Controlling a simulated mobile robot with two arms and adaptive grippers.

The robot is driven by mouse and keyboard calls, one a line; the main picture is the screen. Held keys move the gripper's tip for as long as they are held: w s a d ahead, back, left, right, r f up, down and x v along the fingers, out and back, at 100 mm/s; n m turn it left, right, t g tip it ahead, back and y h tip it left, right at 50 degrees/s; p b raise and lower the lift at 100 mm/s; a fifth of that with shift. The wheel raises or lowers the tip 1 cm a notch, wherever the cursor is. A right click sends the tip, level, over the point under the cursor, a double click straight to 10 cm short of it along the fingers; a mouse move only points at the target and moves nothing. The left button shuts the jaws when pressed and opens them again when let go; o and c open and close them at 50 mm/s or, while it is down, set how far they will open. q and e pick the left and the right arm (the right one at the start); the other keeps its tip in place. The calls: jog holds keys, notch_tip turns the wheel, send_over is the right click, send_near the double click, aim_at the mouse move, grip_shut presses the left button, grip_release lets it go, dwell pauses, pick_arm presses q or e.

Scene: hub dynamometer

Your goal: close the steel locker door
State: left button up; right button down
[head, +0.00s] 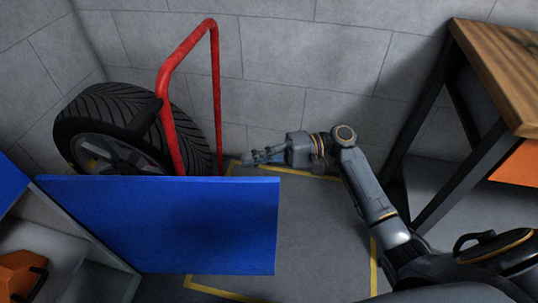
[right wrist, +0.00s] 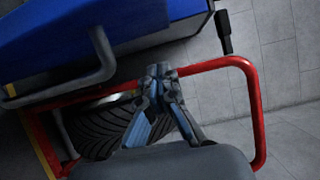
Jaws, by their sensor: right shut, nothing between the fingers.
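The steel locker's blue door (head: 160,225) stands open at the lower left in the head view, swung out from the grey locker body (head: 100,280). In the right wrist view the blue door (right wrist: 100,30) fills the upper left, with a grey bar handle (right wrist: 103,50) on it. My right gripper (head: 250,157) is shut and empty, just beyond the door's far edge near its free end. Its closed fingertips (right wrist: 157,72) show in the right wrist view, with no clear contact with the door. My left gripper is out of view.
A red tubular frame (head: 216,90) with a tyre (head: 90,110) stands behind the door by the block wall. A wood-topped table (head: 500,60) is at the right. An orange object (head: 15,275) sits in the locker. Yellow-lined floor (head: 320,240) right of the door is clear.

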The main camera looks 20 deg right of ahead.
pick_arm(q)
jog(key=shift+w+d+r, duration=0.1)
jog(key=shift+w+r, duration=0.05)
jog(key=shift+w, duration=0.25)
pick_arm(e)
jog(key=s+a, duration=0.1)
jog(key=a, duration=0.1)
jog(key=s+a, duration=0.2)
jog(key=shift+s+a, duration=0.15)
jog(key=shift+a, duration=0.05)
